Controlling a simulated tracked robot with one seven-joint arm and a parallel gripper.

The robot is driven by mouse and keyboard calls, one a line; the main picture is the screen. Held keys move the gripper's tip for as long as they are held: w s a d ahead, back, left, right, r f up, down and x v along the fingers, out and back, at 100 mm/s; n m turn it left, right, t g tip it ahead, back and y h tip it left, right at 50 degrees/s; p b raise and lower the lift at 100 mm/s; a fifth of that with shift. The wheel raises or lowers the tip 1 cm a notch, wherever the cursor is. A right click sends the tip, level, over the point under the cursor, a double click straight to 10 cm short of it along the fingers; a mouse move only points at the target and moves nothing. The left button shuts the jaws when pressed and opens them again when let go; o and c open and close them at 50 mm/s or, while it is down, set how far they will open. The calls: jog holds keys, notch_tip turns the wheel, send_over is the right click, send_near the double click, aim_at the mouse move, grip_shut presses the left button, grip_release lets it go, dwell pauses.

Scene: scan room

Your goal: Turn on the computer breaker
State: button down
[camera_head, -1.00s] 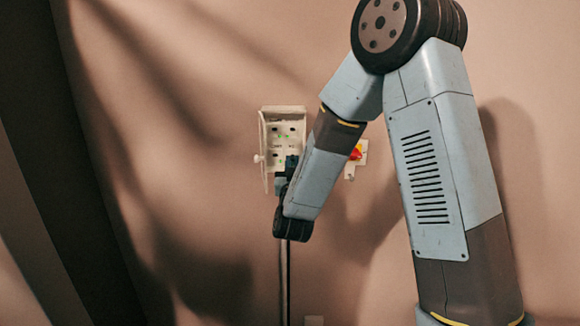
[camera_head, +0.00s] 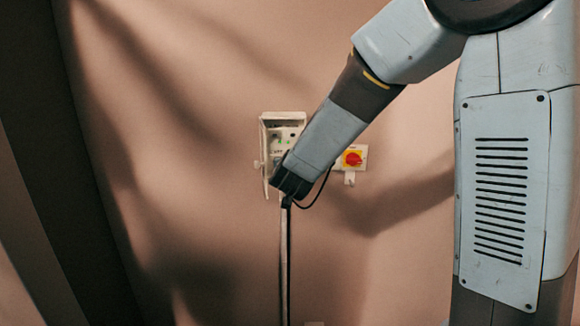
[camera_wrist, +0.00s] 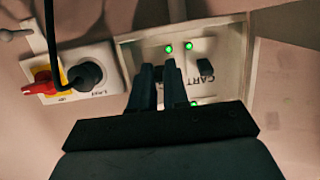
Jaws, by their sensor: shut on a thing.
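The pale breaker box (camera_head: 271,122) is on the wall with its cover open, and my wrist hides its lower part in the head view. In the wrist view the box panel (camera_wrist: 228,60) has several green lights, a black switch (camera_wrist: 205,66) and a label reading "CART". My gripper (camera_wrist: 158,66) has its two dark fingers inside the box, close together, left of that switch. They are shut on a small part, apparently a breaker switch, which the fingers hide. I see no readable computer label.
A red and yellow rotary switch (camera_head: 352,158) is on the wall just right of the box. In the wrist view a black plug (camera_wrist: 86,74) with a cable sits in a socket beside the box. A vertical conduit (camera_head: 283,265) runs down below the box.

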jog(key=shift+r, duration=0.15)
dwell(0.4)
jog(key=c, duration=1.4)
grip_release()
jog(key=shift+w, duration=0.1)
jog(key=v, duration=1.3)
jog(key=shift+s, duration=0.35)
jog(key=shift+r, duration=0.15)
